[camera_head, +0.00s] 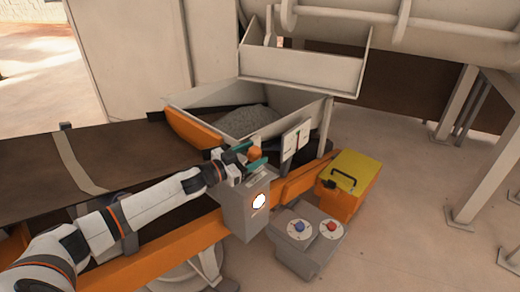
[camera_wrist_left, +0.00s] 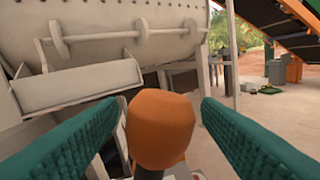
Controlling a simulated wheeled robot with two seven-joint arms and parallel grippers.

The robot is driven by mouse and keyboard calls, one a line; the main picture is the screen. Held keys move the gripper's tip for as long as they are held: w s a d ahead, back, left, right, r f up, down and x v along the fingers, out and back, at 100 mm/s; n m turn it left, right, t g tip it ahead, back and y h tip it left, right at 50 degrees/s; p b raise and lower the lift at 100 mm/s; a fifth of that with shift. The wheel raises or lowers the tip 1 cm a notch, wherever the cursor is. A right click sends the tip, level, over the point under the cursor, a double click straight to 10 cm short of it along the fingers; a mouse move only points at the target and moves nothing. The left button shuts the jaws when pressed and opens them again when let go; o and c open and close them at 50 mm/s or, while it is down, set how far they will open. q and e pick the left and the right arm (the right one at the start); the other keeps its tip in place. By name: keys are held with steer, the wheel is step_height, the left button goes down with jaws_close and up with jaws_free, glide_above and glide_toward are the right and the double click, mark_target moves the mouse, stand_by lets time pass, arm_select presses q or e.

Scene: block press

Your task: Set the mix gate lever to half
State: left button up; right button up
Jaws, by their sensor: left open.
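The mix gate lever's orange knob (camera_head: 255,154) stands near the grey box on the machine's orange frame, in front of the hopper. In the left wrist view the knob (camera_wrist_left: 160,128) is large and central, with a dark shaft below it. My left gripper (camera_head: 251,152) is open, its two teal fingers on either side of the knob. In the wrist view a gap shows between the knob and each finger, wider on the right. A white plate with dark marks (camera_head: 296,138) stands just right of the knob; its marks are too small to read. My right gripper is out of view.
A grey hopper (camera_head: 322,74) hangs above a tray of grey aggregate (camera_head: 247,120). The grey box (camera_head: 244,207) sits below my gripper. A yellow-lidded orange case (camera_head: 347,184) and a control box with blue and red knobs (camera_head: 308,240) stand to the right.

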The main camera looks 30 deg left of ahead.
mark_target(260, 151)
arm_select(q)
steer(key=shift+x, duration=1.55)
